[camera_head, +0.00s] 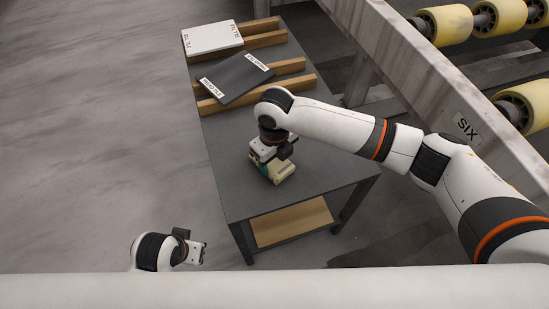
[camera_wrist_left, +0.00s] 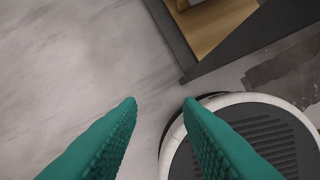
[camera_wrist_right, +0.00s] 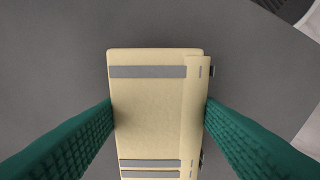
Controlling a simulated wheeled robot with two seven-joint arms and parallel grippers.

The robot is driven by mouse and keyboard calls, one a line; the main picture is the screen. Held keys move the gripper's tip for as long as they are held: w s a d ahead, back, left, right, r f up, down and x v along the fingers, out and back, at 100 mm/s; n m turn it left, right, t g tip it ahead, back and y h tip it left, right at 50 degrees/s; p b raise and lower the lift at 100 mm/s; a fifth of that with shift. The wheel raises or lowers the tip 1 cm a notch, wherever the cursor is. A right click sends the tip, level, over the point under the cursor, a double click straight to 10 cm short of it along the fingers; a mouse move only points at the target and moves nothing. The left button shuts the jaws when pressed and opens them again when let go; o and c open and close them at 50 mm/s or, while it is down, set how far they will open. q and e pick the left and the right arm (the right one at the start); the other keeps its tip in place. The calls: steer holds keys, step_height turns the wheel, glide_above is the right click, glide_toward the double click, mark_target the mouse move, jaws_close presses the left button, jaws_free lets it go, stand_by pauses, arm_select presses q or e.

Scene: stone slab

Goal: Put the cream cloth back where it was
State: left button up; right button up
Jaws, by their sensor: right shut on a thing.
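The cream cloth (camera_wrist_right: 150,115) looks like a compact rectangular block with grey bands across it and a raised strip along its right side. In the head view the cream cloth (camera_head: 285,170) shows partly beneath my right gripper (camera_head: 268,165), over the near part of the dark table (camera_head: 235,190). My right gripper is shut on it, with a green finger against each long side. I cannot tell whether it touches the tabletop. My left gripper (camera_head: 200,253) is open and empty, to the left of the table's near end.
A white slab (camera_head: 212,38) and a dark slab (camera_head: 236,78) with labels lie on wooden bars (camera_head: 285,85) at the table's far end. A wooden lower shelf (camera_head: 290,223) shows below.

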mark_target(275, 162)
steer(key=o, duration=0.9)
steer(key=shift+f, duration=0.1)
steer(key=shift+o, duration=0.2)
steer(key=shift+r, duration=0.35)
arm_select(q)
step_height(275, 162, down, 9)
steer(key=p, duration=0.2)
steer(key=shift+s+f+g+p, duration=0.2)
steer(key=shift+s+g+p, duration=0.1)
steer(key=shift+s+p, duration=0.05)
arm_select(e)
step_height(275, 162, up, 12)
steer(key=shift+f, duration=0.2)
